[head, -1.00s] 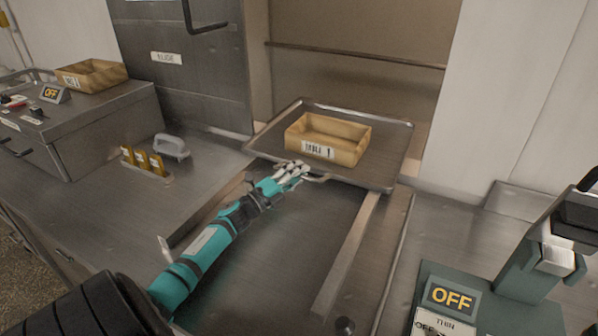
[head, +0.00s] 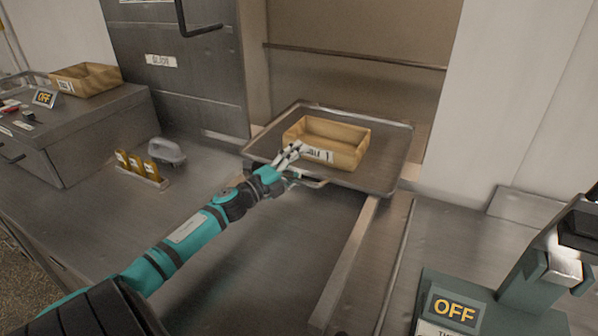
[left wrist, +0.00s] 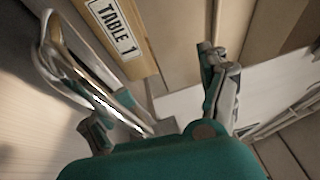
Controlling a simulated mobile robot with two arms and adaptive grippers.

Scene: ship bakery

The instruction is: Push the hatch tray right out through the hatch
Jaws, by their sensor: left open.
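The hatch tray (head: 385,182), a flat metal tray with a raised rim, lies at the mouth of the hatch (head: 350,80). A tan box (head: 345,155) with a white label stands on it; the left wrist view shows the label reading TABLE 1 (left wrist: 112,28). The tray's loop handle (head: 312,184) is at its front edge and shows as a shiny bar (left wrist: 75,75) in the left wrist view. My left gripper (head: 292,153) is open at the tray's front edge, with its fingers over the rim near the box; contact is unclear. My right gripper is out of view.
A metal rail (head: 345,265) runs toward me below the tray. A grey-handled tool (head: 168,152) and a holder with yellow tags (head: 142,168) stand on the left counter. Another tan box (head: 88,78) sits far left. A green machine with an OFF sign (head: 453,308) stands at lower right.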

